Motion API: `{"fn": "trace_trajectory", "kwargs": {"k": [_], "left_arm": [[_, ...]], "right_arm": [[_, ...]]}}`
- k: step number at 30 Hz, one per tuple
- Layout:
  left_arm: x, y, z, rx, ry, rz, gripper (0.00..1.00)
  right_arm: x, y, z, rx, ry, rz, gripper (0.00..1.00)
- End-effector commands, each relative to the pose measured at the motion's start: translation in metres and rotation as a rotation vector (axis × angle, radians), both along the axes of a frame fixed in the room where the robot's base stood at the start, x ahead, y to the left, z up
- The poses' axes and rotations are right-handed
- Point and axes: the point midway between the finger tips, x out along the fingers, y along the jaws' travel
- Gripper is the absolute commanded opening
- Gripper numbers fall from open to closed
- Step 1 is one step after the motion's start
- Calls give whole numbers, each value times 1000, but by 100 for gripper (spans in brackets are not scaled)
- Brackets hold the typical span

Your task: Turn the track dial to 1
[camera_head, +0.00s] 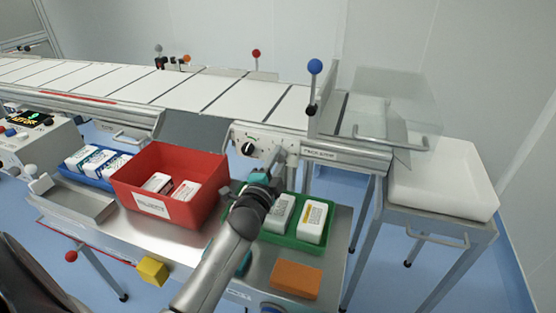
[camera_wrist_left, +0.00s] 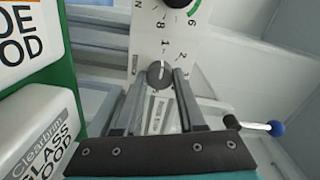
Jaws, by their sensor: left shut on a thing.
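The track dial (camera_wrist_left: 158,75) is a small grey round knob on a pale panel, seen in the left wrist view between my fingers. A light line on it points up, roughly towards the printed 1 (camera_wrist_left: 165,43). A 2 is printed to the right of the 1. My left gripper (camera_wrist_left: 160,77) is shut on the knob, a finger on each side. In the head view my left gripper (camera_head: 272,160) reaches up to the front panel of the conveyor and hides the knob. My right gripper is not in view.
A larger black dial (camera_head: 248,149) with a green arc sits beside it on the panel. A red bin (camera_head: 170,160) and a green tray (camera_head: 308,238) with white boxes flank my arm. An orange block (camera_head: 296,279) lies in front. A blue-knobbed lever (camera_head: 315,68) stands above.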

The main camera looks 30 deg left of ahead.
Motion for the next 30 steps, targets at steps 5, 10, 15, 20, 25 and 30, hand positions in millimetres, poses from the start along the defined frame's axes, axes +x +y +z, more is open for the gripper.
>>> {"fn": "trace_trajectory", "kwargs": {"k": [5, 10, 15, 20, 25, 30], "left_arm": [[0, 1, 0, -5, -2, 2, 0], [0, 0, 0, -4, -1, 1, 53], [0, 0, 0, -2, 0, 1, 69], [0, 0, 0, -1, 0, 0, 69], [-4, -1, 0, -2, 0, 0, 69], [-23, -6, 0, -4, 2, 0, 69]], "right_arm": [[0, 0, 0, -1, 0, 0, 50], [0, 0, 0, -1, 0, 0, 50], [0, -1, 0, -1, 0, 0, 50], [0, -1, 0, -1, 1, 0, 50], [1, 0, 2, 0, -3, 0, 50], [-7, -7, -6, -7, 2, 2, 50]]}}
